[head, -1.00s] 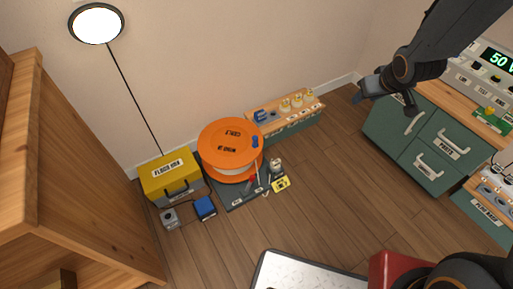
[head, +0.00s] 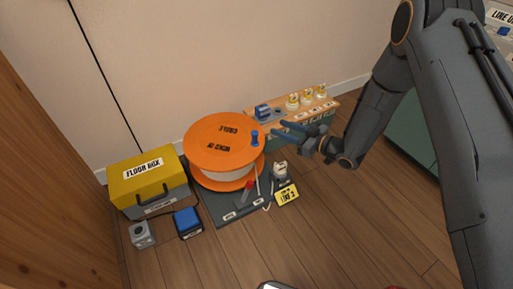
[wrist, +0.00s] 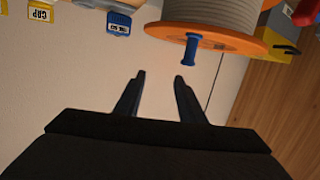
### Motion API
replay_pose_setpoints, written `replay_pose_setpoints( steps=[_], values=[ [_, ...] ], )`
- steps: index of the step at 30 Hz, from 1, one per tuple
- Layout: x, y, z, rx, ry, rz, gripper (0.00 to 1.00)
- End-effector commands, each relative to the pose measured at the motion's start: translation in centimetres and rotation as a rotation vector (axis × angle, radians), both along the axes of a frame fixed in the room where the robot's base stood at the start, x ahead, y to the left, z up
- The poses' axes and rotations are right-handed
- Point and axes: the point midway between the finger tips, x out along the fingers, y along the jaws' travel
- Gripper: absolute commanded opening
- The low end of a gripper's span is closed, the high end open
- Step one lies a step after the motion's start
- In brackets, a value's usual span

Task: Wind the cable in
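The orange cable reel (head: 215,135) stands on a dark base plate (head: 228,208), with pale cable wound on its drum. Its top disc has printed lettering. A blue crank knob (head: 255,138) stands up at the disc's right edge. My gripper (head: 279,131) is open and empty, just right of the knob in the head view. In the wrist view my gripper (wrist: 159,76) has its fingers apart, and the blue knob (wrist: 190,50) lies beyond the tips, slightly right. The orange disc (wrist: 215,38) and wound cable (wrist: 215,12) also show there. A loose white cable (head: 265,190) lies at the base's right side.
A yellow floor box (head: 150,178) stands left of the reel, with a grey block (head: 142,234) and a blue block (head: 187,222) before it. A red-tipped lever (head: 247,190) and a yellow label card (head: 286,194) are near the base. A low shelf (head: 318,112) with yellow-topped pieces stands behind.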

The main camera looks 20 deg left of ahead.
Motion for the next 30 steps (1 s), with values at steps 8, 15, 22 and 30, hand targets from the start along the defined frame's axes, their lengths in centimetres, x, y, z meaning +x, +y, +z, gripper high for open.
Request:
replay_pose_setpoints(
  steps=[8,15,22,30],
  values=[
    [-3.0,2.2,-5.8,0.157,-0.003,0.139,0.36],
    [-3.4,3.9,-6.3,0.181,-0.003,0.162,0.36],
    [-2.7,7.3,-6.3,0.181,-0.003,0.161,0.36],
    [-2.2,9.9,-6.2,0.18,-0.003,0.158,0.36]
  ],
)
